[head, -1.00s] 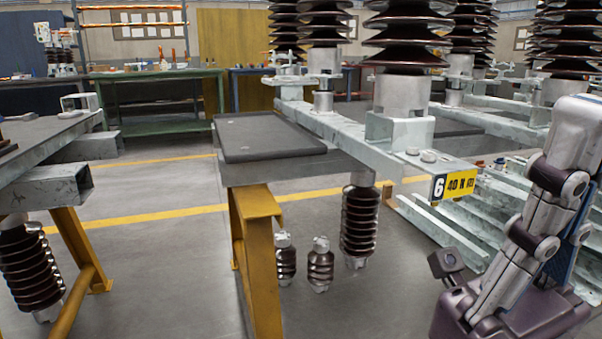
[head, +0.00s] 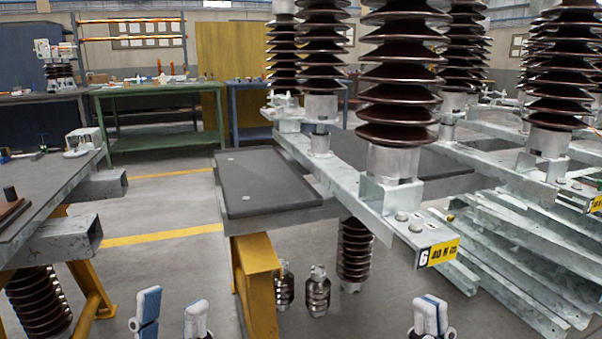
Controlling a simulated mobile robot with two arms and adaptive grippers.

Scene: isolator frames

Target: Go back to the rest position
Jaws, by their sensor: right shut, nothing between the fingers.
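My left gripper (head: 172,315) shows at the bottom edge of the head view, left of the middle. Its two pale fingertips with blue pads stand apart with nothing between them. My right gripper (head: 430,316) shows at the bottom edge, right of the middle. Its fingertips are together and hold nothing. Both point upward in the picture, and their arms are below the frame. Neither appears to touch anything.
A dark tray (head: 262,180) lies on a steel frame with a yellow leg (head: 257,285). Tall brown insulators (head: 400,75) stand on steel beams at right. A grey table (head: 50,180) is at left. Grey floor (head: 165,275) lies open between. A green workbench (head: 150,95) stands behind.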

